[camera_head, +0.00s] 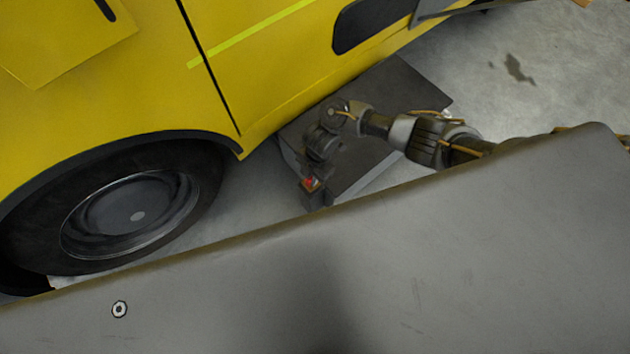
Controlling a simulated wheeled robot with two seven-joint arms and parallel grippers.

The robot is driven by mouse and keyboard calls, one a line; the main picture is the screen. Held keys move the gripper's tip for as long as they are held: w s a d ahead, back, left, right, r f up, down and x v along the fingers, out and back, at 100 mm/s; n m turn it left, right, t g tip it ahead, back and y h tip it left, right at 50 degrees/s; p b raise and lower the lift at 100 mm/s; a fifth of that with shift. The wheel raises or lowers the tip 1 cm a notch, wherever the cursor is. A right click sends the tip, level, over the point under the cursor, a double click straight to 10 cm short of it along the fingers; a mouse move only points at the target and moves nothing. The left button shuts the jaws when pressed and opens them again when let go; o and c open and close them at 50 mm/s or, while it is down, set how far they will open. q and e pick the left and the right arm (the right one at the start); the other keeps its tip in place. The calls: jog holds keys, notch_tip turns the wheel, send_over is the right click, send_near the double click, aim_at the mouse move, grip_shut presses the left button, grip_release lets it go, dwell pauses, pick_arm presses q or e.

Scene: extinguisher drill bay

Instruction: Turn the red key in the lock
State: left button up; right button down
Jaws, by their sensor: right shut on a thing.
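My right arm comes in from the right, behind the grey panel. Its gripper (313,186) points down beside the dark grey box and is shut on the red key (311,183). Only a small red patch of the key shows between the dark fingers. I cannot make out the lock; the fingers and the panel's edge hide what lies below. How far the key is turned cannot be told. My left gripper is not in view.
A large grey panel (480,260) fills the foreground. A yellow vehicle (290,60) with a black wheel (135,212) stands at the left and back. A dark grey box (400,85) lies beside it under my right arm. Concrete floor (560,90) is clear at the upper right.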

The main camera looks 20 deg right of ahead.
jog(key=shift+w+n+g+h+b, duration=0.1)
jog(key=shift+n+g+h+b, duration=0.25)
jog(key=shift+n+b, duration=1.2)
jog(key=shift+n+g+h+b, duration=0.3)
jog(key=shift+n+b, duration=0.35)
jog(key=shift+n, duration=2.6)
jog(key=n+h+b, duration=0.1)
jog(key=n, duration=0.4)
jog(key=shift+a+b, duration=0.1)
jog(key=shift+b, duration=0.2)
jog(key=n+h+b, duration=0.1)
jog(key=n, duration=0.3)
jog(key=shift+n, duration=0.3)
jog(key=c, duration=1.3)
grip_release()
